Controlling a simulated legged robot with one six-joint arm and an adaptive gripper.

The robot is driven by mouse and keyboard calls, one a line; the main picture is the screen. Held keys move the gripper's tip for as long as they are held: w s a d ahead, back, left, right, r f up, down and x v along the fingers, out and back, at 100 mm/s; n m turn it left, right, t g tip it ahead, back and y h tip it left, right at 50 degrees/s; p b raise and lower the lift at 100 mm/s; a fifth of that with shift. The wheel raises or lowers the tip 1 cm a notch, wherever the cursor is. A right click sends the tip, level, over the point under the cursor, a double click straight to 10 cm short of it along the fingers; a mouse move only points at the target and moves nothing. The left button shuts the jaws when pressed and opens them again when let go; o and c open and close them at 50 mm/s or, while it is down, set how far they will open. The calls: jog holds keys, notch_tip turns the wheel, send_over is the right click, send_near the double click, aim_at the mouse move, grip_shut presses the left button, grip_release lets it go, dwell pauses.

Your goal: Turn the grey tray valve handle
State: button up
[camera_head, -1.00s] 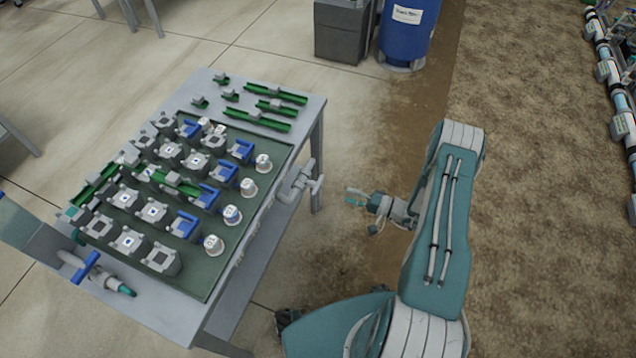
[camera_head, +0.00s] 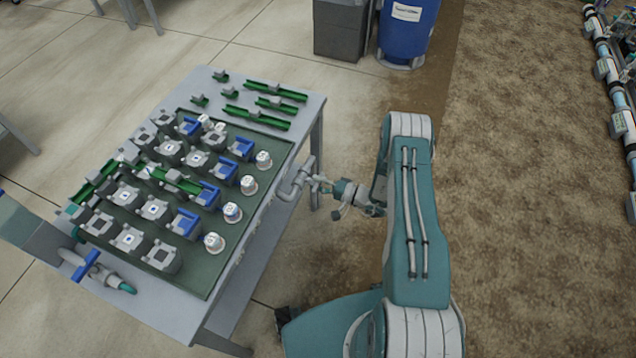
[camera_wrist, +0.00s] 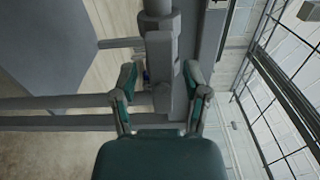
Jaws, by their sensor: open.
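The grey tray valve handle (camera_head: 308,174) sits on a grey pipe elbow (camera_head: 289,190) at the right edge of the table in the head view. In the wrist view the grey handle (camera_wrist: 162,70) stands upright between my fingers. My gripper (camera_head: 322,184) is at the handle, reaching in from the right. In the wrist view my gripper (camera_wrist: 160,82) is open, with one finger on each side of the handle. I cannot tell whether either finger touches it.
The table (camera_head: 160,305) carries a green tray (camera_head: 215,265) with several grey and blue blocks and white-capped parts. A blue-handled valve (camera_head: 88,266) is at the table's left front. A blue barrel (camera_head: 405,35) and grey bin (camera_head: 340,28) stand behind.

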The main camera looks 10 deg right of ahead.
grip_shut()
